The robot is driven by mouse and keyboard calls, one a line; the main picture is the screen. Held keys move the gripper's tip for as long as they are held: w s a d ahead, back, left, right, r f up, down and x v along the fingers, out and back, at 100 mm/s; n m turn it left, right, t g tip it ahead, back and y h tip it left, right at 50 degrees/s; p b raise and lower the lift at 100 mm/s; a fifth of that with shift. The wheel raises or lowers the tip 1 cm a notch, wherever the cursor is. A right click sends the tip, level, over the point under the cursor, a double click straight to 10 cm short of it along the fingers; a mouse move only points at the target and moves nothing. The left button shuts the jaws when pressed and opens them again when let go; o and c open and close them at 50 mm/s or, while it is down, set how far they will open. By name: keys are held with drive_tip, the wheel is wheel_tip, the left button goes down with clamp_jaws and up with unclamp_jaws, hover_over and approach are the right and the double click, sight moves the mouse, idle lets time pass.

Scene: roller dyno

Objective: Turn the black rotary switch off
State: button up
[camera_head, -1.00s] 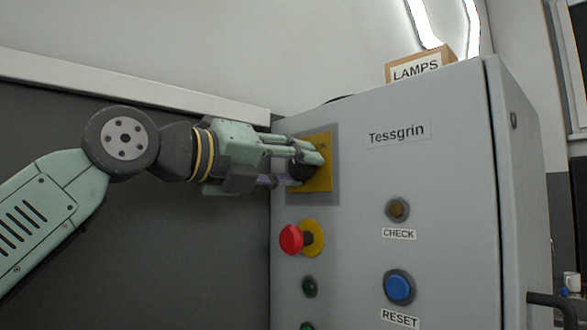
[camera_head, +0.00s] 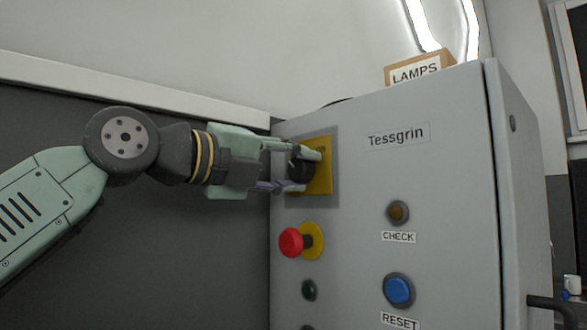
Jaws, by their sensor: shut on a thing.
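The black rotary switch (camera_head: 298,166) sits on a yellow plate (camera_head: 325,179) at the upper left of the grey cabinet front. My gripper (camera_head: 304,170) reaches in from the left and is shut on the switch, with a finger on either side of it. The fingers hide much of the switch and part of the plate, so I cannot tell the switch's exact position.
A red mushroom button (camera_head: 291,242) is just below the switch plate, with a dark green button (camera_head: 310,289) under it. An amber CHECK lamp (camera_head: 398,212) and a blue RESET button (camera_head: 398,290) are to the right. A LAMPS box (camera_head: 419,68) stands on the cabinet (camera_head: 450,200).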

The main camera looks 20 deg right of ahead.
drive_tip(key=shift+r, duration=0.1)
drive_tip(key=o, duration=1.1)
drive_tip(key=shift+o, duration=0.2)
drive_tip(key=v, duration=1.2)
